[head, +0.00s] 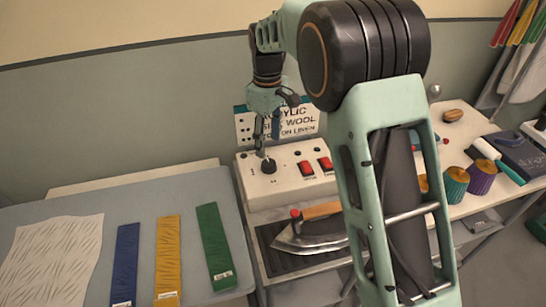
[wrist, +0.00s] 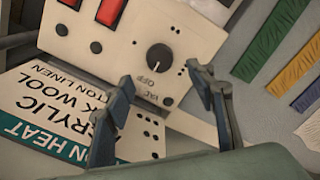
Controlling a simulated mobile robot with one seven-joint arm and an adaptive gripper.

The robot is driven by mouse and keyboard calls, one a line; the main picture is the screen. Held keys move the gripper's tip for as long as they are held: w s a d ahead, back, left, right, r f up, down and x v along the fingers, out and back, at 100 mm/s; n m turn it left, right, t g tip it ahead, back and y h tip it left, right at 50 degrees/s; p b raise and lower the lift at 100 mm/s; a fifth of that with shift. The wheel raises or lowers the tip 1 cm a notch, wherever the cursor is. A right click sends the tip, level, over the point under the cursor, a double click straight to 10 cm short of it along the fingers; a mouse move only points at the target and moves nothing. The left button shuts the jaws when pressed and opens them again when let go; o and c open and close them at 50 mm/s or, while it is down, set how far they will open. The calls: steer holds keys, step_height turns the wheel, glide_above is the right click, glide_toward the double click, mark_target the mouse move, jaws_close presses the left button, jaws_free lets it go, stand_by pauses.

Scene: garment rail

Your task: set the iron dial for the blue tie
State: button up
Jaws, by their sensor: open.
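The blue tie (head: 125,265) lies flat on the grey board, left of a yellow tie (head: 167,258) and a green tie (head: 215,246). It also shows at the right edge of the wrist view (wrist: 308,94). The black round dial (head: 268,166) sits on a white control box (head: 262,187); in the wrist view the dial (wrist: 159,57) has a pale mark facing roughly toward the OFF lettering. My gripper (head: 266,145) is open and empty above the dial, fingers pointing down. In the wrist view, its fingertips (wrist: 160,78) stand either side of the dial, apparently apart from it.
A fabric and heat sign (head: 300,122) stands behind the box. Two red switches (head: 306,167) sit right of the dial. An iron (head: 312,234) rests in front of the box. Thread spools (head: 482,178) stand on the right. A pale cloth (head: 55,260) lies far left.

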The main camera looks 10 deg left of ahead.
mark_target(269, 163)
step_height(269, 163, down, 8)
steer(key=shift+r+p, duration=0.1)
steer(key=shift+p, duration=0.3)
steer(key=shift+c, duration=0.4)
steer(key=c, duration=1.1)
